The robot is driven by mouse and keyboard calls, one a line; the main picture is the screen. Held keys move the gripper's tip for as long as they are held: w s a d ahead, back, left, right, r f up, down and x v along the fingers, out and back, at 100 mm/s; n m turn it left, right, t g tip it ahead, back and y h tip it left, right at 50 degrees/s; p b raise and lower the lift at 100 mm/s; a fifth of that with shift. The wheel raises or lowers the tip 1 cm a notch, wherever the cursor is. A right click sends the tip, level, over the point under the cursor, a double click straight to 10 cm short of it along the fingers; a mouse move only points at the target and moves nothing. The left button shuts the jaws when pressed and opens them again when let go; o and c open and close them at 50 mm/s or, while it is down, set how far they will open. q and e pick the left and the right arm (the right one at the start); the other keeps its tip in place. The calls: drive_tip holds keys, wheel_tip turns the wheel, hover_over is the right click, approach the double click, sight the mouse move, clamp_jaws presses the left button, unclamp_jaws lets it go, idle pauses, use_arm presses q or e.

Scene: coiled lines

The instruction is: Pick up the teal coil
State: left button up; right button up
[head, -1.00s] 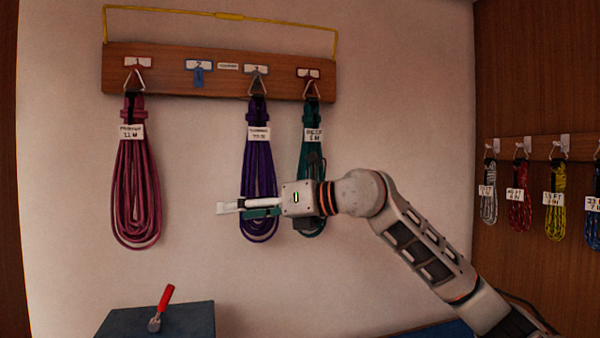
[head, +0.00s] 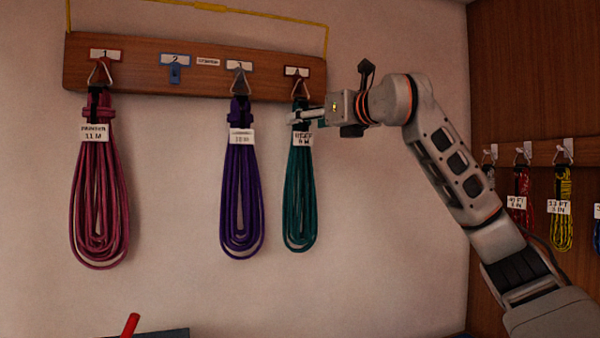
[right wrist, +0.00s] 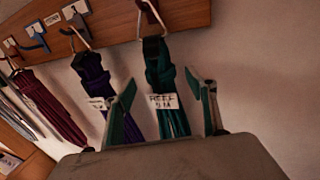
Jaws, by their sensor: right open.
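The teal coil (head: 299,200) hangs from hook 4 at the right end of a wooden rack, with a white label near its top. My right gripper (head: 292,118) is at the upper part of the coil, by its label. In the right wrist view the teal coil (right wrist: 165,75) shows between the two open fingers (right wrist: 166,100), its label between the fingertips. The fingers stand apart, one on each side, and I cannot tell whether either touches it. My left gripper is not in view.
A purple coil (head: 241,195) hangs just left on hook 3, and a maroon coil (head: 100,195) on hook 1. Hook 2 (head: 174,68) is empty. A second rack (head: 540,148) with several coils is on the right wall. A red handle (head: 130,325) shows at bottom left.

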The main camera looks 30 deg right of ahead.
drive_tip(key=w, duration=0.3)
drive_tip(key=w+p, duration=0.1)
drive_tip(key=shift+w+r, duration=0.25)
drive_tip(key=shift+w, duration=0.05)
clamp_jaws()
drive_tip(key=shift+s+r, duration=0.1)
drive_tip(key=shift+r, duration=0.15)
drive_tip(key=shift+r, duration=0.75)
drive_tip(key=shift+s+a+f, duration=0.15)
drive_tip(key=shift+s, duration=0.5)
drive_tip(key=s+a+b, duration=0.1)
drive_tip(key=s+a, duration=0.3)
drive_tip(key=s, duration=1.2)
drive_tip(key=shift+b, duration=0.4)
